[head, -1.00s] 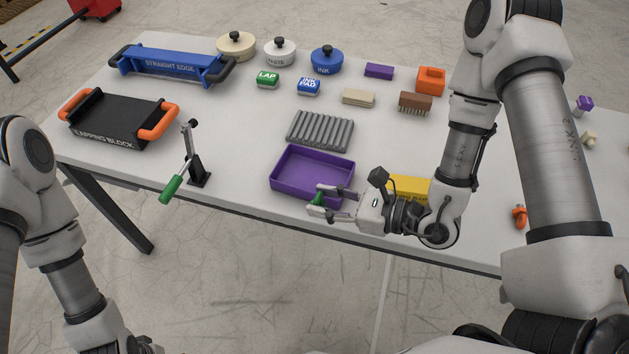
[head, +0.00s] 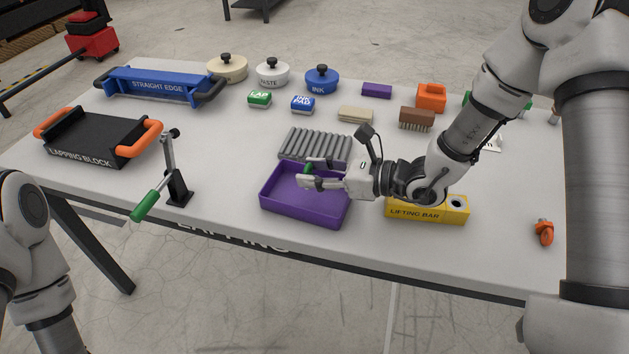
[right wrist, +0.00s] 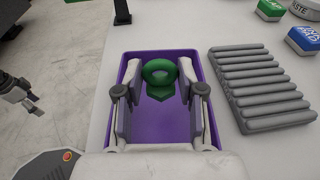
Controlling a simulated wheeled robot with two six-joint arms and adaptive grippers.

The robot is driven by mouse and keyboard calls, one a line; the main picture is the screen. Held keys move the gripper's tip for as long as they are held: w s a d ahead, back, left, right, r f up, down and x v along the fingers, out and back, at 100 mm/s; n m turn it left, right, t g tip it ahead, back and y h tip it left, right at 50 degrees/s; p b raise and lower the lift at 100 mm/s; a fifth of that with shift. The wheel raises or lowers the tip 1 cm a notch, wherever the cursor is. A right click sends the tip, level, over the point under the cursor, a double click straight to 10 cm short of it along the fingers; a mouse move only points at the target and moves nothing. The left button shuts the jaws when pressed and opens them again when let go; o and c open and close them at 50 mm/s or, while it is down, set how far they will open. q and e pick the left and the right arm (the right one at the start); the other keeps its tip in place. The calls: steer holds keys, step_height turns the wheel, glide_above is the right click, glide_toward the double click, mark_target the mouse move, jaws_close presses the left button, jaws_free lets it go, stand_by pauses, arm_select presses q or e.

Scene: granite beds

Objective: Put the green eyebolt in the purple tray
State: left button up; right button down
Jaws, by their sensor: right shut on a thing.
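The green eyebolt (right wrist: 159,75) is between the fingers of my right gripper (head: 310,174), which is shut on it. Its ring faces the right wrist camera. In the head view only a small green part of the eyebolt (head: 308,169) shows between the fingertips. The purple tray (head: 290,213) stands on the table below the gripper, and its rim also shows around the gripper in the right wrist view (right wrist: 203,66). The eyebolt is over the tray; its lower end is hidden. My left gripper is not in the head view; only my left arm shows at the lower left.
A grey ribbed rack (head: 316,144) stands just behind the tray. A yellow lifting bar block (head: 428,212) is to its right, and a crank with a green handle (head: 150,203) to its left. An orange eyebolt (head: 544,233) is at the right. Table between crank and tray is clear.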

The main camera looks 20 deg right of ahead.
step_height(320, 180, down, 2)
steer(key=shift+s, duration=0.1)
steer(key=shift+f, duration=0.35)
steer(key=shift+f+b, duration=0.15)
steer(key=shift+b, duration=0.2)
steer(key=c, duration=0.7)
jaws_free()
